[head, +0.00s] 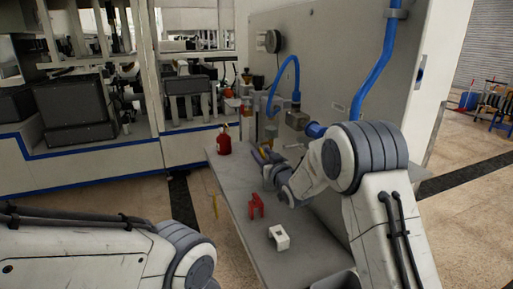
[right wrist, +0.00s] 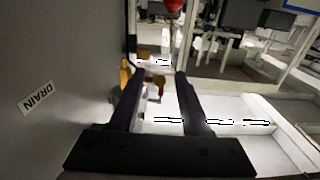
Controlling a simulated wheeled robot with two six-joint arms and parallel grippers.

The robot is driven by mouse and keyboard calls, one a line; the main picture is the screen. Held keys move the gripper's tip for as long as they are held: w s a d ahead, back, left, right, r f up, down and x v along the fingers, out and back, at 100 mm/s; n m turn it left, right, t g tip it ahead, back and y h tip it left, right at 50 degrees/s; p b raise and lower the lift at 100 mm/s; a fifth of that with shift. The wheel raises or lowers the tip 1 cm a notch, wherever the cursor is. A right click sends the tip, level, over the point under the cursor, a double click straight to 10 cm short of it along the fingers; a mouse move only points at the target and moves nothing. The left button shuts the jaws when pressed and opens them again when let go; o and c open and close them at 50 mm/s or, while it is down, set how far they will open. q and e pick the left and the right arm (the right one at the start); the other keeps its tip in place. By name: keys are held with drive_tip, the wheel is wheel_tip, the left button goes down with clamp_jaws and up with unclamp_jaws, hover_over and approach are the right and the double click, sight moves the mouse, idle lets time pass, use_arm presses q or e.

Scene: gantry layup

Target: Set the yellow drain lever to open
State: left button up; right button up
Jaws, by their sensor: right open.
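In the right wrist view, a yellow part (right wrist: 125,75), likely the drain lever, shows beside the grey panel, partly hidden by the left finger. A DRAIN label (right wrist: 36,97) is on the panel. My right gripper (right wrist: 160,75) is open, with its fingers pointing toward these yellow parts and nothing clearly held. In the head view, my right gripper (head: 263,157) is low beside the panel, and the lever's position is unclear. My left gripper is out of view.
A grey bench (head: 235,180) runs along the panel (head: 335,65). It carries a red bottle (head: 223,141), a red clamp-like part (head: 256,206) and a white block (head: 279,238). Blue hoses (head: 287,63) hang by the panel. Open floor lies left of the bench.

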drive_tip(key=shift+p+x, duration=0.35)
drive_tip(key=shift+x, duration=1.55)
drive_tip(key=shift+c, duration=0.4)
clamp_jaws()
drive_tip(key=t+b, duration=0.1)
drive_tip(key=b, duration=0.5)
drive_tip(key=t+y+b, duration=0.1)
drive_tip(key=t+b, duration=0.1)
drive_tip(key=b, duration=0.4)
drive_tip(key=t+b, duration=0.2)
drive_tip(key=b, duration=0.4)
drive_tip(key=shift+w+a+y, duration=0.2)
drive_tip(key=shift+w+y, duration=0.1)
drive_tip(key=shift+w, duration=0.05)
drive_tip(key=shift+r, duration=0.25)
